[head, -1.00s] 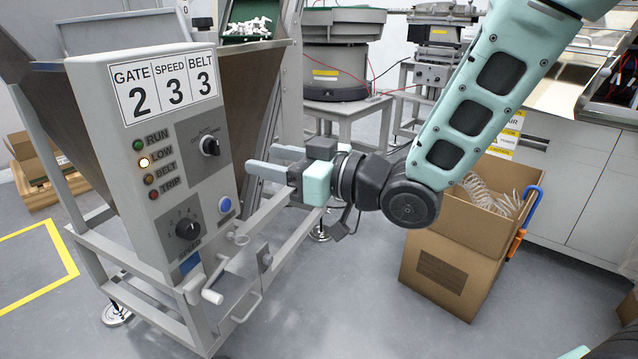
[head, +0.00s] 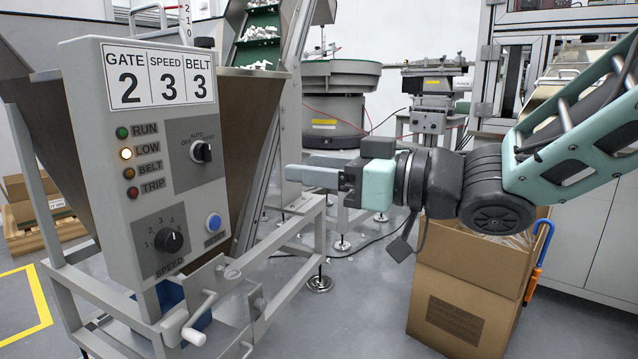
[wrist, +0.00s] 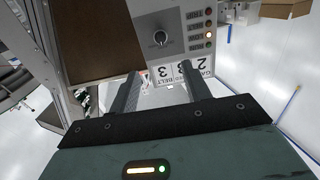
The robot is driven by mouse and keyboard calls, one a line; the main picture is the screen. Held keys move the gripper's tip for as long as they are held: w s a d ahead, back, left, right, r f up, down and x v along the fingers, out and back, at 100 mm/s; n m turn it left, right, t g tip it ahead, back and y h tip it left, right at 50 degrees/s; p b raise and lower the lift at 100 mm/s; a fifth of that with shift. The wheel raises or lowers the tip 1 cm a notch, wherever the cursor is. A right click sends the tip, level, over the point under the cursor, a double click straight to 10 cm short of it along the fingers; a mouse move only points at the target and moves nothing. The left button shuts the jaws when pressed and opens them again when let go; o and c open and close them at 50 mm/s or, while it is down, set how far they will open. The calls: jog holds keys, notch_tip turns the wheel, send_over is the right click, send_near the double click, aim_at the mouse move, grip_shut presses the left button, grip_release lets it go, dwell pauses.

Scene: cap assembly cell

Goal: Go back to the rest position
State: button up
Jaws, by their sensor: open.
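My gripper (head: 316,169) is open and empty, to the right of the control panel and pointing left toward it. The grey control panel (head: 150,215) bears the labels GATE 2, SPEED 3 and BELT 3. Its LOW lamp (head: 126,154) glows amber; the RUN, BELT and TRIP lamps look unlit. The blue button (head: 213,222) and the SPEED knob (head: 169,240) sit lower on the panel. In the wrist view, the two fingers of my gripper (wrist: 160,92) stand apart, with the panel (wrist: 150,25) upside down beyond them and nothing between them.
A hopper (head: 247,110) stands behind the panel, with a crank handle (head: 199,322) below. A cardboard box (head: 455,309) stands beneath my arm at right. A green bowl feeder (head: 335,105) stands behind. Yellow floor tape (head: 38,303) lies at left.

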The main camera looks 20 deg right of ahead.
dwell(0.4)
notch_tip(320, 180, down, 7)
jog(key=w+m+g+h+p, duration=0.1)
jog(key=m+h+p, duration=0.2)
jog(key=h, duration=0.3)
jog(key=s+f+g+h+p, duration=0.1)
jog(key=s+f+g+h, duration=0.1)
jog(key=s+f+g, duration=0.3)
jog(key=s+f+n+g+h+p, duration=0.1)
jog(key=s+f+g+h, duration=0.15)
jog(key=s, duration=0.55)
jog(key=s+f+g+h+p, duration=0.1)
jog(key=s+f+g+h, duration=0.15)
jog(key=s, duration=0.35)
notch_tip(320, 180, up, 38)
jog(key=s+g+p, duration=0.1)
jog(key=p, duration=3.7)
jog(key=shift+d, duration=0.45)
